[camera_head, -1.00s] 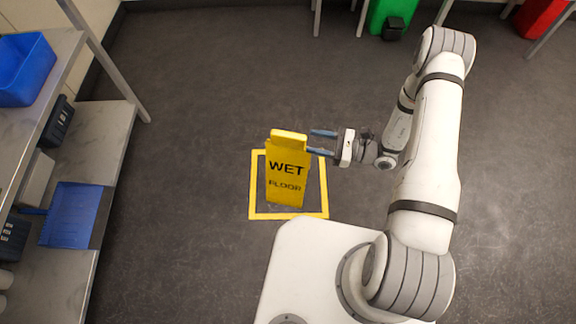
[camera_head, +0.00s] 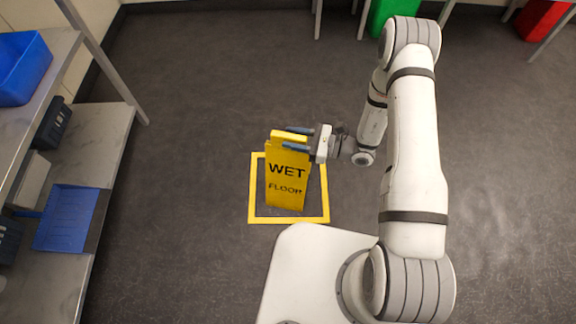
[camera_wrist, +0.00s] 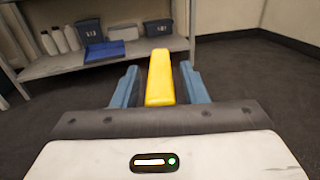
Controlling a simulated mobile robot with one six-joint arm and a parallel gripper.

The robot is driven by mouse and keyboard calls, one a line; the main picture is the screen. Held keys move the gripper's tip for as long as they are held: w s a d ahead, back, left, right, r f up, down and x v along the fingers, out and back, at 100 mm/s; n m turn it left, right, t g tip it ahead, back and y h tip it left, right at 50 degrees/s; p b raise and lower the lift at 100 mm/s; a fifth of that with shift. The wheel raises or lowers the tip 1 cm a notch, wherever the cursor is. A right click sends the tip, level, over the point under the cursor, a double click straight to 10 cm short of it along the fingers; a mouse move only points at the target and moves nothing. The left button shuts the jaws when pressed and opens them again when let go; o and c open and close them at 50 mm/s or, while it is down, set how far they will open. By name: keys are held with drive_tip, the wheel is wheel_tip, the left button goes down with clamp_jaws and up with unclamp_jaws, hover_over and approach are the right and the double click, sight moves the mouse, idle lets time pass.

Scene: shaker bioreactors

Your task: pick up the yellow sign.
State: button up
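The yellow sign (camera_head: 287,180) reads "WET FLOOR" and stands upright on the dark floor inside a yellow square outline. My gripper (camera_head: 292,139) is at the sign's top, with its two blue fingers on either side of the top edge. In the wrist view, the sign's yellow top (camera_wrist: 160,78) lies between the open fingers of my gripper (camera_wrist: 160,85), with a gap showing on both sides. The lower part of the sign is hidden in the wrist view.
A metal shelf (camera_head: 105,125) stands at the left with blue bins (camera_head: 24,68) and a blue tray (camera_head: 65,217). The yellow floor outline (camera_head: 290,220) surrounds the sign. Green (camera_head: 393,12) and red (camera_head: 541,18) bins are at the back. The floor around the sign is clear.

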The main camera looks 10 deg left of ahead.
clamp_jaws()
idle(0.4)
